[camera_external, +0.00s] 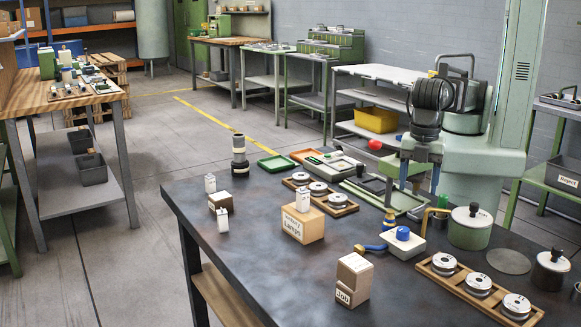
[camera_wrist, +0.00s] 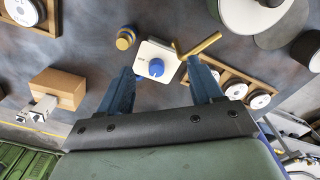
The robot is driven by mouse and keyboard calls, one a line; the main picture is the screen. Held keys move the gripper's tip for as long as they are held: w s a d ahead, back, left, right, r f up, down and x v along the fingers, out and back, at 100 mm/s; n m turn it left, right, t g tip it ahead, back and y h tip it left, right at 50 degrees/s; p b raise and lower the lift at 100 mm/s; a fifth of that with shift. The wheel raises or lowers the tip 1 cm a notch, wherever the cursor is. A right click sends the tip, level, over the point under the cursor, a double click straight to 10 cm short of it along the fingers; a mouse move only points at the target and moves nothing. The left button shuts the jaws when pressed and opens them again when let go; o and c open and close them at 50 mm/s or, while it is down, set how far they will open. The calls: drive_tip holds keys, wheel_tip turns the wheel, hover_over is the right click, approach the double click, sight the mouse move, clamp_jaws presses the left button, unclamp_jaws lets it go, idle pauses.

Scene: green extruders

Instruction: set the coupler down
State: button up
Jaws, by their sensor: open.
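My gripper (camera_external: 419,176) is open above the far right part of the dark table (camera_external: 265,225). In the wrist view its two blue-grey fingers (camera_wrist: 161,72) stand apart with nothing held between them. A white box with a blue knob (camera_wrist: 156,66) shows beyond and between the fingertips; it sits on the table in the external view (camera_external: 403,243). A gold bent pipe (camera_wrist: 200,44) lies at its right, and a blue and gold round piece (camera_wrist: 126,39) at its upper left. I cannot tell which thing is the coupler.
A wooden rack with white discs (camera_external: 478,283) and a green lidded pot (camera_external: 470,228) stand at the right. Labelled boxes (camera_external: 303,223) (camera_external: 353,279) stand mid-table and near the front. Trays and another disc rack (camera_external: 320,195) lie behind.

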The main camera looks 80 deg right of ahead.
sight(392, 211)
drive_tip(key=s, duration=0.1)
drive_tip(key=s+a, duration=0.1)
drive_tip(key=s, duration=0.1)
drive_tip(key=shift+a+r+n+t, duration=0.15)
drive_tip(key=shift+n+t, duration=0.25)
drive_tip(key=shift+s+r+m, duration=0.1)
drive_tip(key=shift+s+m, duration=0.1)
drive_tip(key=shift+m, duration=0.1)
drive_tip(key=w+d+r+m+t+h, duration=0.2)
drive_tip(key=w+m+t, duration=0.15)
drive_tip(key=m, duration=1.65)
drive_tip(key=shift+m, duration=0.3)
drive_tip(key=shift+a+x, duration=0.15)
drive_tip(key=shift+x, duration=3.45)
drive_tip(key=shift+a+x, duration=0.15)
drive_tip(key=shift+x, duration=3.45)
clamp_jaws()
